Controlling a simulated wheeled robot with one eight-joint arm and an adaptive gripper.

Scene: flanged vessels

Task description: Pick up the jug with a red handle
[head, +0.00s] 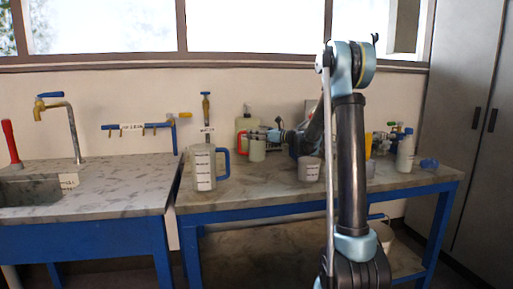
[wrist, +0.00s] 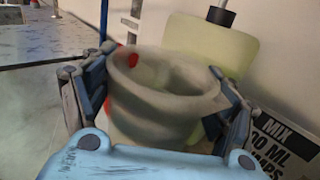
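The jug (wrist: 160,105) fills the middle of the wrist view, a greyish, translucent vessel with a wide round rim. Red shows at its left side and through its rim, apparently its handle; most of that is hidden. My gripper (wrist: 155,100) has one finger on each side of the jug, both close against its wall just below the rim. In the head view my gripper (head: 268,135) is at the back of the bench, with the pale jug (head: 257,151) at its fingers. I cannot tell whether the jug's base touches the bench.
A yellow-green bottle (wrist: 215,45) with a dark cap stands close behind the jug. A blue-handled jug (head: 203,168) is to the left, a grey beaker (head: 309,170) to the right. A white bottle (head: 405,154) stands further right. Bare bench top (head: 250,182) lies in front.

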